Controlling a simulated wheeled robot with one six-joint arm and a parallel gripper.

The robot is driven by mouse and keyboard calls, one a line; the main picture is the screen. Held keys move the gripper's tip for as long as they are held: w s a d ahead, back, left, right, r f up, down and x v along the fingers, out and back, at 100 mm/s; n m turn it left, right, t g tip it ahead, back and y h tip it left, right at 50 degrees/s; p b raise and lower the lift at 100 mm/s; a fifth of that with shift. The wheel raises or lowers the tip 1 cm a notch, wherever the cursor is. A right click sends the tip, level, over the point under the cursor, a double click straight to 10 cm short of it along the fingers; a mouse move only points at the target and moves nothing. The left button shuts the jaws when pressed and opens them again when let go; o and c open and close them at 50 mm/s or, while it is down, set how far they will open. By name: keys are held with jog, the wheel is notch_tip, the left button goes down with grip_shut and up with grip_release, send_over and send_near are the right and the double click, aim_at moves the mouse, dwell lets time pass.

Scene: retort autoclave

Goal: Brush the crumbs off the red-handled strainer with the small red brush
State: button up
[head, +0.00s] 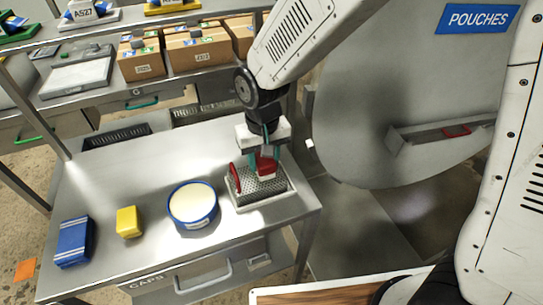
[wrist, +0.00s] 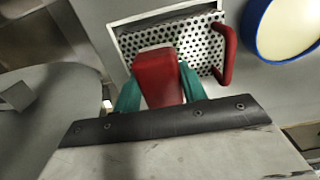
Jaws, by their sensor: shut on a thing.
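The strainer (head: 276,188) is a grey perforated tray at the right end of the steel table, with a red handle (head: 234,178) on its left side. In the wrist view its holed plate (wrist: 196,48) and red handle (wrist: 228,55) show beyond my fingers. My gripper (head: 263,163) is directly over the strainer, its green fingers shut on the small red brush (wrist: 157,77). The brush also shows in the head view (head: 266,165), with its pale lower end close to the plate; I cannot tell whether it touches. No crumbs can be made out.
A blue-rimmed round tub (head: 193,222), a yellow block (head: 127,222) and a blue striped pack (head: 73,242) stand left of the strainer. Cardboard boxes (head: 195,52) line the shelf behind. A large grey round door (head: 370,120) is to the right.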

aim_at(249, 177)
jog(key=shift+s+a, duration=0.3)
jog(key=shift+a, duration=0.7)
jog(key=shift+s+a, duration=0.25)
jog(key=shift+a, duration=0.7)
